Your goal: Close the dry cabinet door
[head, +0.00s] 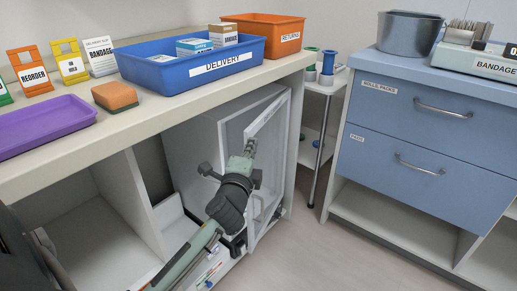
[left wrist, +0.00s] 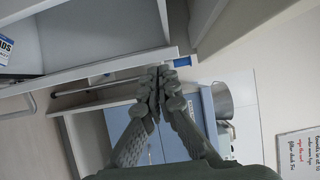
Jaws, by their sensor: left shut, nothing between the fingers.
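The dry cabinet (head: 190,150) is a pale grey box under the counter. Its door (head: 270,165), with a label near the top, stands partly open and angled out from the box. My left gripper (head: 249,148) reaches up from the lower left to the door's near side. Its fingers are shut and empty, and overlap the door's left part in the picture; I cannot tell whether they touch it. In the left wrist view the shut fingertips (left wrist: 161,72) point away, with pale panels above them. My right gripper is not in view.
The counter (head: 150,107) above holds a blue delivery tray (head: 190,73), an orange returns tray (head: 265,35) and a purple tray (head: 45,125). A white trolley (head: 322,85) and blue drawers (head: 420,140) stand to the right. Floor (head: 330,255) before the drawers is clear.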

